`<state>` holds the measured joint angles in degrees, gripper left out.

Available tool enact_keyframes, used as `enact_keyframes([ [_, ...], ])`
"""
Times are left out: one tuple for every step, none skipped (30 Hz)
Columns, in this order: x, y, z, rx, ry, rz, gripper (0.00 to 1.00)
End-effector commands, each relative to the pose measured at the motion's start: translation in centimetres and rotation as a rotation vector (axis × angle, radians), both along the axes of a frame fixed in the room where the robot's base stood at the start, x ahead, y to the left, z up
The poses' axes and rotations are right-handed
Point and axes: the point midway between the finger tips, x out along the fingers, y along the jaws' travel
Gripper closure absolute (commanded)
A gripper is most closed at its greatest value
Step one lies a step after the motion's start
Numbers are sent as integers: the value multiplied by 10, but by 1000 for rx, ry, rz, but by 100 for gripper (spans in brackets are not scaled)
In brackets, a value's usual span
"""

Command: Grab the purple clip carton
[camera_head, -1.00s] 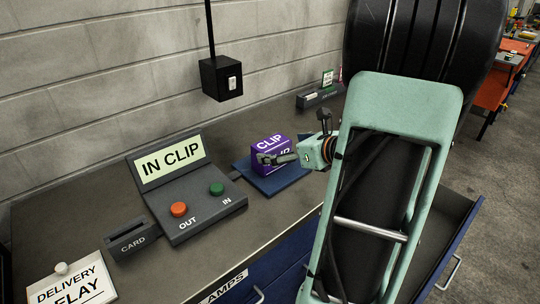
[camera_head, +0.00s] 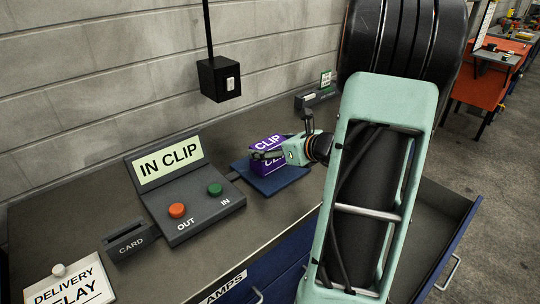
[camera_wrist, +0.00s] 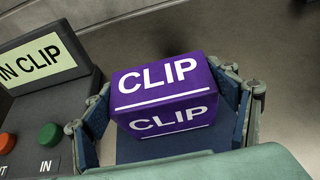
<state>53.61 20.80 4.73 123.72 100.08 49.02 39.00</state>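The purple clip carton (camera_head: 268,143) is a box with white CLIP lettering on its top and side. It sits on a flat blue pad (camera_head: 272,184) on the bench, and it also shows in the wrist view (camera_wrist: 168,92). My gripper (camera_head: 266,154) is at the carton, with its fingers reaching over it from the right and partly hiding it. In the wrist view, the fingers (camera_wrist: 168,103) stand open on either side of the carton. A small gap shows at the left finger; the right finger is close to the carton, and contact is unclear.
A grey console (camera_head: 204,214) with an IN CLIP sign, an orange OUT button (camera_head: 177,210) and a green IN button (camera_head: 215,189) stands left of the pad. A card holder (camera_head: 130,241) is farther left. An open drawer (camera_head: 440,226) juts out at right.

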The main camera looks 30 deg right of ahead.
Motion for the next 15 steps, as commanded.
enact_keyframes([
  [0, 0, 0, 0, 0, 0, 32],
  [0, 0, 0, 0, 0, 0, 35],
  [0, 0, 0, 0, 0, 0, 40],
  [0, 0, 0, 0, 0, 0, 43],
  [0, 0, 0, 0, 0, 0, 46],
  [0, 0, 0, 0, 0, 0, 50],
  [0, 0, 1, 0, -1, 0, 50],
  [0, 0, 1, 0, -1, 0, 50],
  [0, 0, 1, 0, -1, 0, 50],
  [0, 0, 1, 0, -1, 0, 50],
  [0, 0, 1, 0, -1, 0, 50],
  [0, 0, 1, 0, -1, 0, 50],
  [0, 0, 1, -1, -1, 0, 50],
  [0, 0, 2, -1, -1, 0, 50],
  [0, 0, 3, -1, -1, 0, 50],
])
